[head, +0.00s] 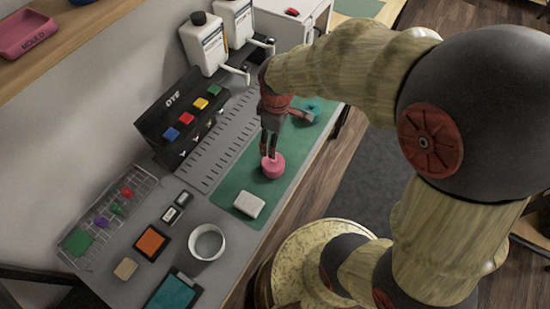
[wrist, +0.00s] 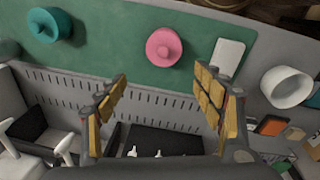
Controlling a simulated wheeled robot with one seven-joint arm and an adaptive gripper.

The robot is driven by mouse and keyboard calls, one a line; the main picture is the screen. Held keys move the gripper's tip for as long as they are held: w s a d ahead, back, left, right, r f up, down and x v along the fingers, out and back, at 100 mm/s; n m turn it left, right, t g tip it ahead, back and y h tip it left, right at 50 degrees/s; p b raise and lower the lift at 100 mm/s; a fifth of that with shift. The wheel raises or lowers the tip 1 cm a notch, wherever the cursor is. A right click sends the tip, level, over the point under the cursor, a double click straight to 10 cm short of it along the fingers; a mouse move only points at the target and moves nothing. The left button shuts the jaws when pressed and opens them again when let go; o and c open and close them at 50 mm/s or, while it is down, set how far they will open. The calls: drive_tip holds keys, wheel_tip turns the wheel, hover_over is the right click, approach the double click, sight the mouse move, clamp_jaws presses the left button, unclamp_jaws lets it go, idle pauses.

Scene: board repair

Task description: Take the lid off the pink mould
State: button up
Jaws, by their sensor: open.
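The pink mould (head: 273,168) is a round pink piece with a raised knob on top, standing on the green mat (head: 228,187). It also shows in the wrist view (wrist: 164,48), top centre, with its lid seeming to be on; the seam cannot be made out. My gripper (head: 269,150) points down close to the pink mould in the head view, covering part of its far side. In the wrist view my gripper (wrist: 162,82) is open, with nothing between its fingers, and the pink mould lies beyond the fingertips, apart from them.
A teal round piece with a knob (wrist: 48,25) stands on the mat to the pink one's left in the wrist view. A white block (head: 249,204) and a white bowl (head: 207,243) stand nearby. A black dye box (head: 172,128) and dispensers (head: 204,42) line the wall side.

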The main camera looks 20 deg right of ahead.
sight(272, 160)
drive_tip(key=shift+o, duration=1.2)
drive_tip(key=f+n, duration=0.1)
drive_tip(key=f, duration=0.2)
drive_tip(key=f+n, duration=0.1)
drive_tip(key=f, duration=0.2)
drive_tip(key=w+f+g, duration=0.1)
drive_tip(key=f, duration=0.2)
drive_tip(key=shift+f+n, duration=0.15)
drive_tip(key=shift+n, duration=0.25)
drive_tip(key=shift+a+f+b, duration=0.15)
drive_tip(key=shift+f+b, duration=1.05)
drive_tip(key=shift+f, duration=1.55)
drive_tip(key=shift+s+r, duration=0.1)
drive_tip(key=shift+c, duration=1.2)
drive_tip(key=c, duration=0.8)
drive_tip(key=shift+r, duration=0.1)
